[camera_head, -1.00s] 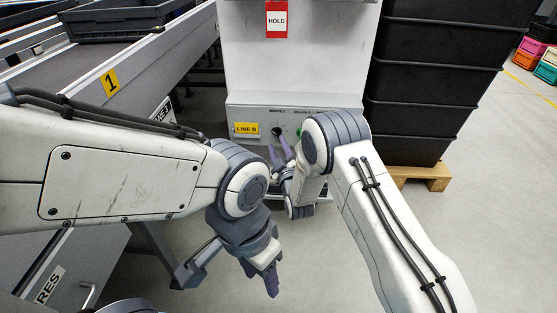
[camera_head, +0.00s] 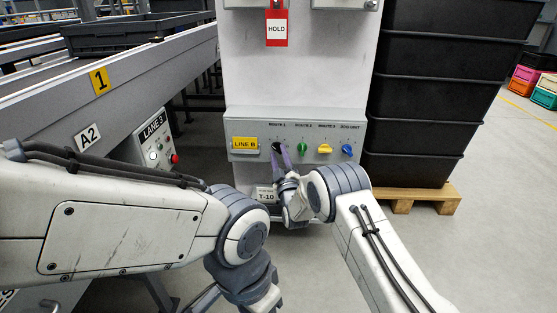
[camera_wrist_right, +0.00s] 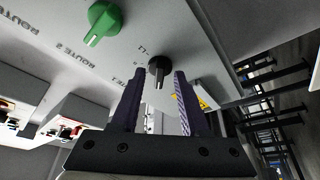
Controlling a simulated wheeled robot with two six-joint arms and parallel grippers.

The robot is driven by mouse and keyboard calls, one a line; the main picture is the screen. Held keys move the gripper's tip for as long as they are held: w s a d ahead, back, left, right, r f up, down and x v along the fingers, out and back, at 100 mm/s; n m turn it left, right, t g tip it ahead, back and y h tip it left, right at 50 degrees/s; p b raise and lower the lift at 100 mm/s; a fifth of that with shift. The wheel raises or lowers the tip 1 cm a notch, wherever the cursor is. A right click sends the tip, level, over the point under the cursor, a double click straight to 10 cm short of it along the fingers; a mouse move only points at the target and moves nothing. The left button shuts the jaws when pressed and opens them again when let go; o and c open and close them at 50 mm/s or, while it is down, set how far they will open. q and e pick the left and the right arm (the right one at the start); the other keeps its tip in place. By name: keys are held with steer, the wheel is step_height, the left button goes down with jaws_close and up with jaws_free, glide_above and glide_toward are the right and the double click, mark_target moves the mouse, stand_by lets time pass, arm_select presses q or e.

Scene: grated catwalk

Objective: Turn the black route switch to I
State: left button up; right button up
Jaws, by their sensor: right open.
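The black route switch (camera_head: 276,147) is the leftmost knob on the grey panel (camera_head: 340,132), beside the yellow LINE B plate. It also shows in the right wrist view (camera_wrist_right: 159,66), with a white pointer line toward the bottom of that picture. Its position letters are too small to read surely. My right gripper (camera_head: 283,152) is open, its purple fingers reaching up to the switch. In the right wrist view the fingertips (camera_wrist_right: 158,76) lie on either side of the knob, with gaps visible. My left gripper (camera_head: 245,298) is low in the head view, its fingers mostly cut off.
Green (camera_head: 303,147), yellow (camera_head: 325,149) and blue (camera_head: 347,150) knobs sit right of the black one. A red HOLD tag (camera_head: 276,28) hangs above. Black crates (camera_head: 420,110) stand stacked on a pallet at right. A conveyor (camera_head: 110,75) runs along the left.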

steer(key=shift+w+a+r, duration=0.1)
steer(key=shift+w+r, duration=0.05)
steer(key=shift+w, duration=0.15)
jaws_close()
steer(key=m, duration=0.1)
steer(key=m+h+b, duration=0.1)
steer(key=m, duration=0.1)
steer(key=m+t+h, duration=0.1)
steer(key=m, duration=0.1)
steer(key=shift+a+f+b, duration=0.15)
steer(key=shift+f+b, duration=0.1)
steer(key=shift+b, duration=0.05)
steer(key=m+h, duration=0.1)
steer(key=m, duration=0.2)
steer(key=m+t+h+b, duration=0.1)
steer(key=m+h, duration=0.1)
steer(key=m, duration=0.2)
steer(key=shift+a, duration=0.15)
steer(key=shift+m+h, duration=0.3)
steer(key=shift+h, duration=0.1)
